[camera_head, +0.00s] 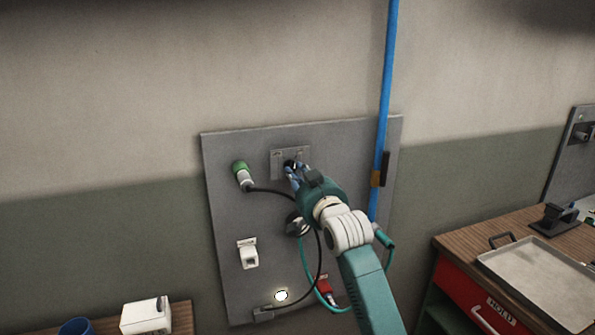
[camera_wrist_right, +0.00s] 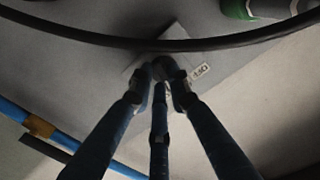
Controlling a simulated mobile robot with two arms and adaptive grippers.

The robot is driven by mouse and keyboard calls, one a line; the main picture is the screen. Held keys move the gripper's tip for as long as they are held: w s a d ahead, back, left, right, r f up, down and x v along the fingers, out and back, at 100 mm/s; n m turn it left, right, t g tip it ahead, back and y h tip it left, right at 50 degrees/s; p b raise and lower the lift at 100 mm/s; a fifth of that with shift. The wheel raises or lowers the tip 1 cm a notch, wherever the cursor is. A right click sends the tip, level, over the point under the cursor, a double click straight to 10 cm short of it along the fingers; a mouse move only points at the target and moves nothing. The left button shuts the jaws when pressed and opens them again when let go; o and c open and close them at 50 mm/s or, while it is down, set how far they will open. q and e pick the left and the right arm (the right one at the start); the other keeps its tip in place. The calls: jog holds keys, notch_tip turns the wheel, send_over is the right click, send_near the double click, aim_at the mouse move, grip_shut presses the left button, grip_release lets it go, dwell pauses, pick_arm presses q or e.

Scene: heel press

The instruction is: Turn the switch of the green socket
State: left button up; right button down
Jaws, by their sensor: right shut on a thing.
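The green socket (camera_head: 240,168) is mounted at the upper left of the grey wall panel (camera_head: 222,215), with a black cable running from it. To its right is a small grey switch plate (camera_head: 277,168) with a dark round switch knob (camera_wrist_right: 165,68). My right gripper (camera_head: 291,168) reaches up to the plate and is shut on the switch knob, partly hiding it. In the right wrist view its fingers (camera_wrist_right: 164,95) close around the knob, beside a white label (camera_wrist_right: 200,69). The green socket's edge (camera_wrist_right: 240,8) shows at the top right there. My left gripper is not in view.
A black cable (camera_wrist_right: 100,39) arcs across the wrist view near the fingers. A blue pipe (camera_head: 387,80) runs down the panel's right side. A white socket (camera_head: 248,253) and a red connector (camera_head: 324,288) sit lower. A workbench with a metal tray (camera_head: 540,282) stands at right.

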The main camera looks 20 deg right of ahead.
jog(key=m+p, duration=0.1)
jog(key=m, duration=0.3)
jog(key=shift+r+p, duration=0.2)
jog(key=shift+p, duration=0.1)
jog(key=shift+m, duration=0.3)
jog(key=c, duration=1.8)
grip_release()
jog(key=shift+o, duration=0.8)
jog(key=shift+f, duration=0.15)
jog(key=s, duration=1.2)
jog(key=shift+d, duration=0.2)
